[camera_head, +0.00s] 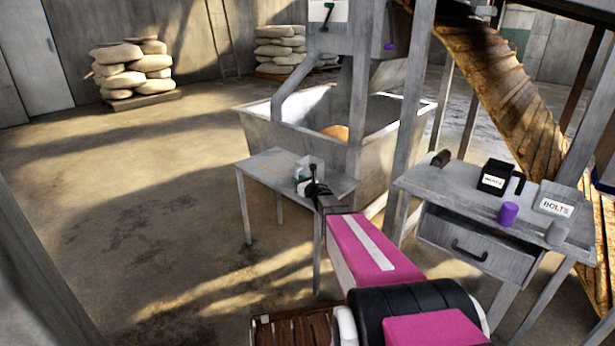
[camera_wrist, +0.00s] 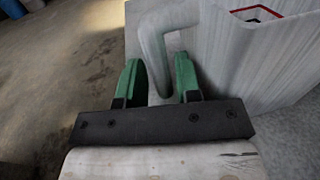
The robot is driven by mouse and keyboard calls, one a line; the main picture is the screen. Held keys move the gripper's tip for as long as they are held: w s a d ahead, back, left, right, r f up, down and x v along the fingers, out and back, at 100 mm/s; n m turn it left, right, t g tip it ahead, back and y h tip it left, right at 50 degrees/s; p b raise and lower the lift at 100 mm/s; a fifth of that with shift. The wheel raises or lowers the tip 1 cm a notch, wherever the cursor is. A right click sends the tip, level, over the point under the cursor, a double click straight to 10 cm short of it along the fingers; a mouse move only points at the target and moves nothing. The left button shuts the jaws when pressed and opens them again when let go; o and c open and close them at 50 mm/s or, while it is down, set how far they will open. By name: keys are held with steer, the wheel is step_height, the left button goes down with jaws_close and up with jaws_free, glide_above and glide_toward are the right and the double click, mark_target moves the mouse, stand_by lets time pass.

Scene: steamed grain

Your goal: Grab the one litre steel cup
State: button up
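A grey square-sided cup, apparently the steel cup (camera_head: 313,164), stands on the small grey table (camera_head: 268,166). In the wrist view the cup (camera_wrist: 240,75) fills the upper right, with a bent grey handle (camera_wrist: 155,85) on its left side. A red-edged dark patch shows at its mouth. My gripper (camera_head: 313,188) is at the cup in the head view, partly covering it. In the wrist view my gripper (camera_wrist: 157,60) has its green fingers apart, one each side of the handle, with gaps showing. Any litre marking on the cup cannot be read.
A large grey trough (camera_head: 262,128) stands behind the table. To the right, a drawer desk (camera_head: 420,183) holds a black handled vessel (camera_head: 492,178), a purple cylinder (camera_head: 507,213), a grey cylinder (camera_head: 556,233) and a BOLTS box (camera_head: 553,197). A grey post (camera_head: 357,120) rises close behind.

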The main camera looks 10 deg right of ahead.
steer(key=shift+w+a, duration=0.1)
steer(key=shift+w, duration=0.25)
jaws_close()
